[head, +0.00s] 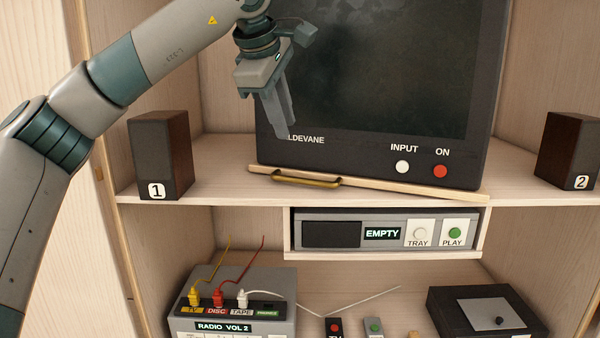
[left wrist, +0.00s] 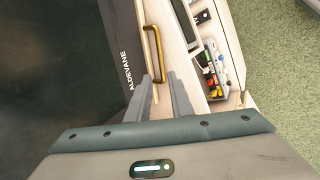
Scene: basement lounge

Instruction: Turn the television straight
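The television (head: 350,163), dark with a white and a red button, stands on a thin wooden board (head: 400,188) on the upper shelf. It sits turned, its right front corner nearer the shelf's front edge than its left. A brass handle (head: 305,182) is on the board's front, left of its middle; it also shows in the left wrist view (left wrist: 154,50). My left gripper (head: 286,136) points down in front of the television's lower left, above the handle and apart from it. Its fingers (left wrist: 160,78) are open with nothing between them. My right gripper is out of view.
Speaker 1 (head: 160,150) stands left of the television and speaker 2 (head: 568,150) right of it. A player (head: 345,233) reading EMPTY sits below the shelf. Lower down are a radio box (head: 240,312) with cables, remotes and a black box (head: 485,310).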

